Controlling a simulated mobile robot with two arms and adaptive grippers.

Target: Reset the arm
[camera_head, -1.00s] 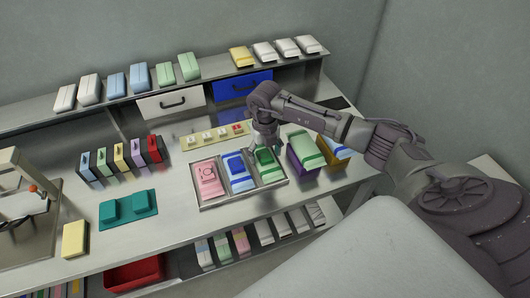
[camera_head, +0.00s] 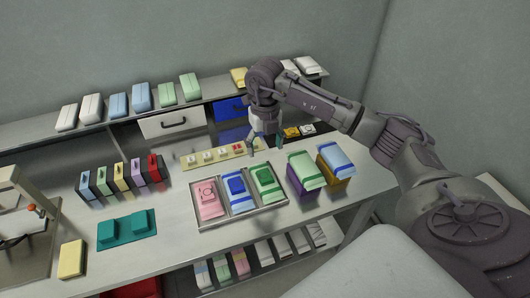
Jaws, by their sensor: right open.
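My right arm comes in from the right, and its gripper (camera_head: 266,146) points down with its fingers apart and nothing between them. It is above the table, behind the metal tray (camera_head: 215,222). In the tray a pink pack (camera_head: 207,201), a blue-and-white pack (camera_head: 238,191) and a green pack (camera_head: 266,184) lie side by side. My left gripper is not in view.
A purple box with a green pack on top (camera_head: 307,168) and a yellow box with a blue pack on top (camera_head: 336,158) stand right of the tray. Behind are a white drawer (camera_head: 172,124) and a shelf with several packs. A teal fixture (camera_head: 126,228) sits at left.

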